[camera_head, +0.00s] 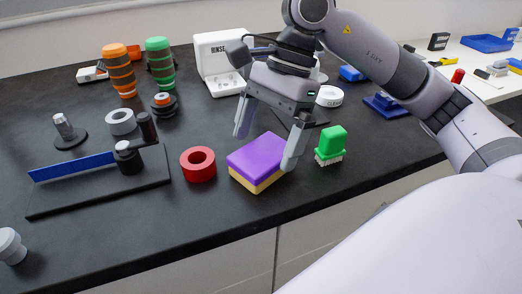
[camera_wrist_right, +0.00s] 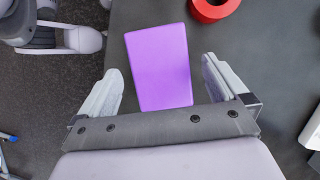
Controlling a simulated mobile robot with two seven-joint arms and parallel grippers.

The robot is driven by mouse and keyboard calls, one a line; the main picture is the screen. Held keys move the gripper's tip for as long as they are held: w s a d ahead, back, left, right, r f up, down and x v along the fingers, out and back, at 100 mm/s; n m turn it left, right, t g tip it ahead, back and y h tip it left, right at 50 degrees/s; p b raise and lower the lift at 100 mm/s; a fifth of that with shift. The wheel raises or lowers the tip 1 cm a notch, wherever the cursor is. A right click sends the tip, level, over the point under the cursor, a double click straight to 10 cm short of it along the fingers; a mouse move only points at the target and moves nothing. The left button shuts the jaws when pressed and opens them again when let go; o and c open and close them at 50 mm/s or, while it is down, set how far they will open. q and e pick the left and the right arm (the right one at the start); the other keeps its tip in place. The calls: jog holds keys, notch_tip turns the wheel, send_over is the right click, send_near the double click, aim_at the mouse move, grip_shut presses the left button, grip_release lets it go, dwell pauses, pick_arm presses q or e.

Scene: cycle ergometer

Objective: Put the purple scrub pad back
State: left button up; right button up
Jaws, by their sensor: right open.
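The purple scrub pad (camera_head: 257,157) is a block with a purple top and a yellow underside. It lies flat on the dark counter near its front edge. My right gripper (camera_head: 266,148) is open above the pad, with one finger toward its far side and the other by its right end. In the right wrist view the pad's purple face (camera_wrist_right: 160,66) shows between and beyond the two spread fingers (camera_wrist_right: 162,88), with gaps at both sides. Contact with the pad is not visible. My left gripper is not clearly seen.
A red ring (camera_head: 198,164) stands close left of the pad, and a green brush (camera_head: 330,145) stands to its right. Behind are a white box marked RINSE (camera_head: 212,52) and a white labelled disc (camera_head: 329,96). A blue-armed fixture (camera_head: 95,180) occupies the left.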

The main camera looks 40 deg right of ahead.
jog(key=v, duration=0.8)
jog(key=shift+r+p, duration=0.35)
jog(key=shift+d, duration=0.1)
